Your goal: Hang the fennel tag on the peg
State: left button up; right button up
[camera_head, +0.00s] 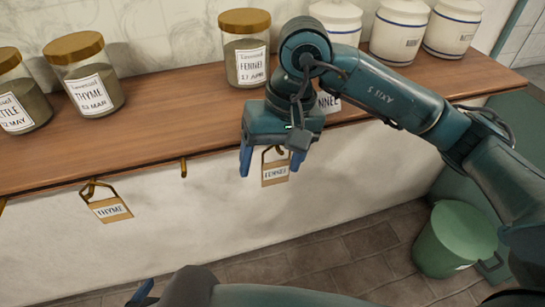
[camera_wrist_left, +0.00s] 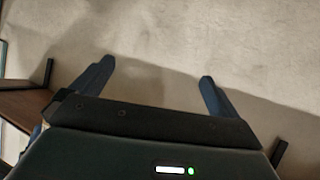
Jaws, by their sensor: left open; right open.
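The fennel tag (camera_head: 275,172) is a small tan card lettered FENNEL with a loop at its top. An empty brass peg (camera_head: 183,167) shows on the shelf front to the left. My left gripper shows as a blue finger (camera_head: 143,293) at the bottom of the head view. In the left wrist view it (camera_wrist_left: 152,85) is open and empty before the wall.
A thyme tag (camera_head: 110,210) hangs on a brass peg farther left. The wooden shelf (camera_head: 150,130) carries labelled jars, such as the thyme jar (camera_head: 88,78), and white canisters (camera_head: 400,30). A green bin (camera_head: 455,240) stands on the floor at right.

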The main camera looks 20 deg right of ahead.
jog(key=v, duration=1.1)
jog(key=shift+r, duration=0.35)
jog(key=shift+d+r, duration=0.25)
jog(key=shift+r, duration=0.4)
